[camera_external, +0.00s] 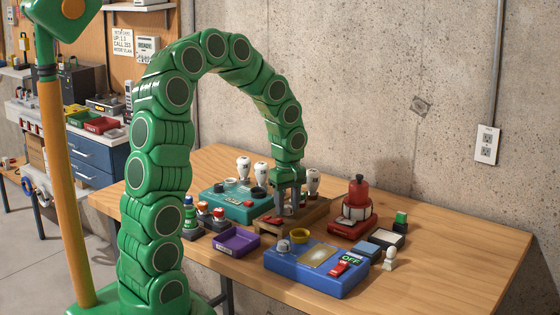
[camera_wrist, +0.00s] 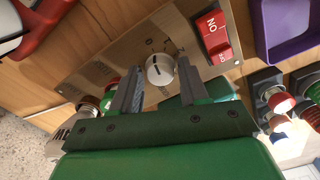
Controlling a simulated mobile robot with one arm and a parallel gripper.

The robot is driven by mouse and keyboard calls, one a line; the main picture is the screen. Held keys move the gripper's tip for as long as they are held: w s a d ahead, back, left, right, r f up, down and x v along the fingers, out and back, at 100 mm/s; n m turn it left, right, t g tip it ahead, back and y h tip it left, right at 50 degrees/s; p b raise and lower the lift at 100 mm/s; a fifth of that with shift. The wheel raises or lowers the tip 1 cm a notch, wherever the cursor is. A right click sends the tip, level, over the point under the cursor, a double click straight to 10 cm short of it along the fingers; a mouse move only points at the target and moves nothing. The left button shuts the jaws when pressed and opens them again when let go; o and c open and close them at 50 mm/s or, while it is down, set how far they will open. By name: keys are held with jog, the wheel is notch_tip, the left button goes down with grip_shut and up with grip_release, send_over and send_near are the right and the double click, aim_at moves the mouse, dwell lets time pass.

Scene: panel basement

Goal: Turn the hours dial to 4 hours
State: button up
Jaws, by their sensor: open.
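The hours dial is most likely the round white-grey knob (camera_wrist: 160,69) on a tan plate (camera_wrist: 106,68) in the wrist view. Marks are printed around it, too small to read surely; I cannot tell which one it points to. My gripper (camera_wrist: 160,65) is open, with one finger to each side of the knob; I cannot tell whether they touch it. In the external view my gripper (camera_external: 288,205) points down over a wooden box (camera_external: 308,214) and hides the knob. A red rocker switch (camera_wrist: 216,37) marked ON sits beside the knob.
A teal box (camera_external: 232,203) is behind left. A red device (camera_external: 358,205) stands to the right. The table's right side is clear.

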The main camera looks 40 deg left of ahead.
jog(key=c, duration=0.8)
jog(key=shift+o, duration=0.2)
